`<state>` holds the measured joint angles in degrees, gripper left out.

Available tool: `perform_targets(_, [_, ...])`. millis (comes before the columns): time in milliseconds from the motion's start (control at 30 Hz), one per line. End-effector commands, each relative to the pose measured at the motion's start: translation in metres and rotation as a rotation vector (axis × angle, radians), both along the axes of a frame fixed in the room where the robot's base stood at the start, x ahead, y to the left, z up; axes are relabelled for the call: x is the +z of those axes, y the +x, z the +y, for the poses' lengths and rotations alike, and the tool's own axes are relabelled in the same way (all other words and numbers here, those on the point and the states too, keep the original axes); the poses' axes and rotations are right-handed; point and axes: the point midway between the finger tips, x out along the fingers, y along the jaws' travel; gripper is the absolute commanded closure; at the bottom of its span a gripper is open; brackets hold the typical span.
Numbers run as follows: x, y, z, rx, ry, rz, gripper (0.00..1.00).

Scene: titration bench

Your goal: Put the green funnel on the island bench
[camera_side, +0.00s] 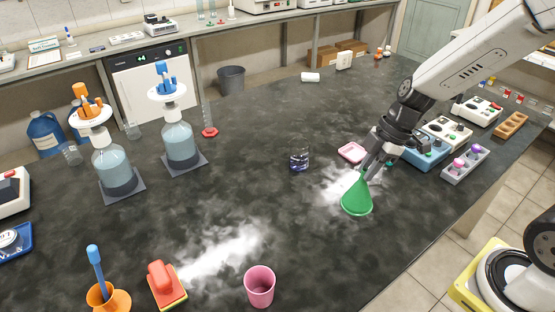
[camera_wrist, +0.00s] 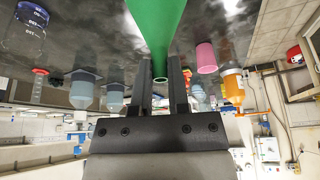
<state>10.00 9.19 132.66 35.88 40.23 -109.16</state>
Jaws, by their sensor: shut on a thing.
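The green funnel (camera_side: 357,198) is upside down at the right of the dark island bench (camera_side: 320,255), wide mouth down and narrow stem up. My gripper (camera_side: 368,170) is above it, shut on the stem. In the wrist view the green funnel (camera_wrist: 157,25) runs down between the two fingers of my gripper (camera_wrist: 160,85). The funnel's rim is at or very near the bench top; I cannot tell whether it touches.
A small dark-labelled beaker (camera_side: 299,160) and a pink dish (camera_side: 352,152) are nearby. A blue device (camera_side: 425,152) lies right.

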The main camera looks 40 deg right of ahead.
Motion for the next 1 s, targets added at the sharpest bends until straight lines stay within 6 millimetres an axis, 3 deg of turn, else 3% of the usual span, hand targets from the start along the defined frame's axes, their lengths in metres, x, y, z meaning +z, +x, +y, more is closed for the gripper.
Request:
perform_targets(267, [-0.002,-0.004,0.003,0.023,0.0,0.0,1.0])
perform_targets(700, [-0.04,-0.004,0.003,0.02,0.002,0.002,1.0])
perform_targets(1000, [-0.046,-0.003,0.003,0.02,0.0,-0.001,1.0])
